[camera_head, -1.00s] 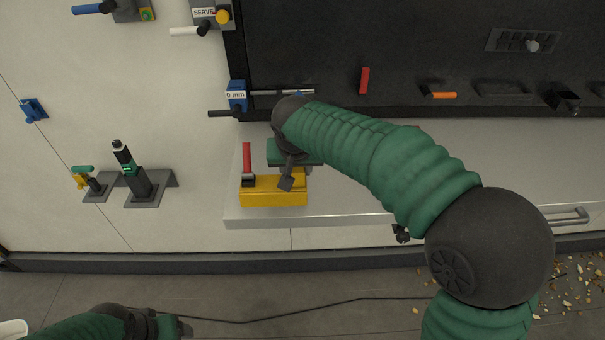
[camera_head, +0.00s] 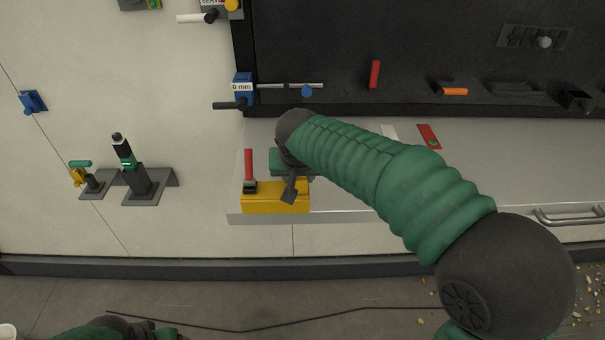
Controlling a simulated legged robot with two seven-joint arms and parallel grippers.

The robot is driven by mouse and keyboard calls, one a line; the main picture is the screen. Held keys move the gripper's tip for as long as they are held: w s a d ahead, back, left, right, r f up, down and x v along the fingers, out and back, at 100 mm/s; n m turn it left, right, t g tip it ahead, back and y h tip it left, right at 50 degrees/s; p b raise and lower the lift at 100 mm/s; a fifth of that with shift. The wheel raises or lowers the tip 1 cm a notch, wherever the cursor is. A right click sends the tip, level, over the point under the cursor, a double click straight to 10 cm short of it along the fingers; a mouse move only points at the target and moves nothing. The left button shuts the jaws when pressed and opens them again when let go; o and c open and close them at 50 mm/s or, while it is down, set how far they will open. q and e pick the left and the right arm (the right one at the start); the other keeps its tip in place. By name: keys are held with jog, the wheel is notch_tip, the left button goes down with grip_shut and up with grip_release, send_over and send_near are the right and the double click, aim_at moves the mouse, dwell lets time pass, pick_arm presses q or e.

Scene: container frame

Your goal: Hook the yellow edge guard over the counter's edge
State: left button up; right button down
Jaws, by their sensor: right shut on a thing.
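The yellow edge guard (camera_head: 262,203) is a block at the left end of the grey counter (camera_head: 340,195), with its near side about level with the counter's front edge. A red upright handle (camera_head: 249,164) stands at the guard's left end. My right gripper (camera_head: 289,192) is shut on the guard near its right part. The forearm hides part of the wrist, and I cannot tell whether the guard touches the counter. My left gripper (camera_head: 150,330) is at the bottom left, low over the floor and cut by the picture's edge; its jaws are unclear.
A red card (camera_head: 429,136) and a white strip lie on the counter to the right. A drawer handle (camera_head: 570,216) is at the front right. A cable (camera_head: 240,330) crosses the floor.

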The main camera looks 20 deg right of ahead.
jog(key=shift+a+r, duration=0.1)
jog(key=shift+a, duration=0.2)
jog(key=shift+w+d, duration=0.1)
jog(key=shift+d, duration=1.25)
pick_arm(q)
jog(key=shift+a, duration=0.15)
pick_arm(e)
jog(key=shift+a, duration=0.7)
pick_arm(q)
jog(key=shift+d, duration=0.4)
pick_arm(e)
jog(key=shift+d, duration=0.2)
pick_arm(q)
jog(key=shift+a+f, duration=0.1)
jog(key=shift+a, duration=0.15)
pick_arm(e)
jog(key=shift+a, duration=0.3)
pick_arm(q)
jog(key=shift+d+f+b, duration=0.1)
jog(key=shift+f+b, duration=0.3)
jog(key=shift+b, duration=0.1)
pick_arm(e)
jog(key=shift+d+f, duration=0.2)
jog(key=shift+f, duration=0.4)
pick_arm(q)
jog(key=shift+s+b+x, duration=0.25)
jog(key=shift+b+x, duration=0.95)
jog(key=shift+b, duration=0.1)
pick_arm(e)
jog(key=shift+f, duration=1.5)
